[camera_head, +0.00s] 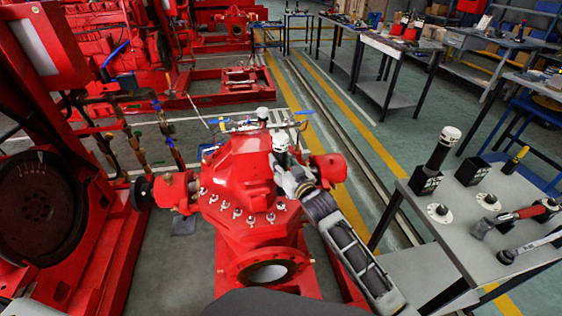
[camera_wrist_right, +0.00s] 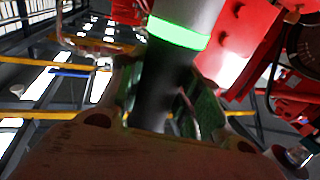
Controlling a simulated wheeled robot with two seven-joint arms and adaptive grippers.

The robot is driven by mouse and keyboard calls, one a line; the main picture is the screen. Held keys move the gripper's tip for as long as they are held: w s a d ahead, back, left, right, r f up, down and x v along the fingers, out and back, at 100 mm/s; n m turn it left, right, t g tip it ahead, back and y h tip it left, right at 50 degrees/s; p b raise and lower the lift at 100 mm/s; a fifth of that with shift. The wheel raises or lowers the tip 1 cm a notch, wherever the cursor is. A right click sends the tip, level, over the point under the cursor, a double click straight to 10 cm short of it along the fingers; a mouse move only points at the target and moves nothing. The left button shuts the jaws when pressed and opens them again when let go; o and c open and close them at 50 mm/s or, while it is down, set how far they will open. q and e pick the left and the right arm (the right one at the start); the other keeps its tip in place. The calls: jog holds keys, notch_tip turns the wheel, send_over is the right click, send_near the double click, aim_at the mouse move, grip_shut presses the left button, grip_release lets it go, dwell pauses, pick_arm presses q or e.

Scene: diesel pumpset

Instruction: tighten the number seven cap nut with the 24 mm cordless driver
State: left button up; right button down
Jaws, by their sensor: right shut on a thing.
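The red pump casing (camera_head: 243,165) stands in the middle of the head view, with several silver cap nuts (camera_head: 237,212) along its near flange. I cannot read any numbers, so I cannot tell which nut is number seven. My right gripper (camera_head: 288,172) is above the right side of the pump, shut on a cordless driver with a white top (camera_head: 280,140). In the right wrist view the fingers (camera_wrist_right: 160,110) are around its dark grip (camera_wrist_right: 160,85), below a glowing green ring. Its size mark is unreadable, and its lower end and the nuts behind it are hidden. My left gripper is not in view.
A grey table (camera_head: 480,238) at the right holds another white-topped driver (camera_head: 440,150) in a black holder (camera_head: 425,180), an empty-looking black holder (camera_head: 472,171), and a red-handled tool (camera_head: 515,215). A red-framed machine with a dark flywheel (camera_head: 42,207) stands left.

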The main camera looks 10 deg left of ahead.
jog(key=shift+r, duration=0.15)
jog(key=shift+f, duration=0.6)
jog(key=shift+f+b, duration=0.45)
jog(key=shift+f, duration=1.25)
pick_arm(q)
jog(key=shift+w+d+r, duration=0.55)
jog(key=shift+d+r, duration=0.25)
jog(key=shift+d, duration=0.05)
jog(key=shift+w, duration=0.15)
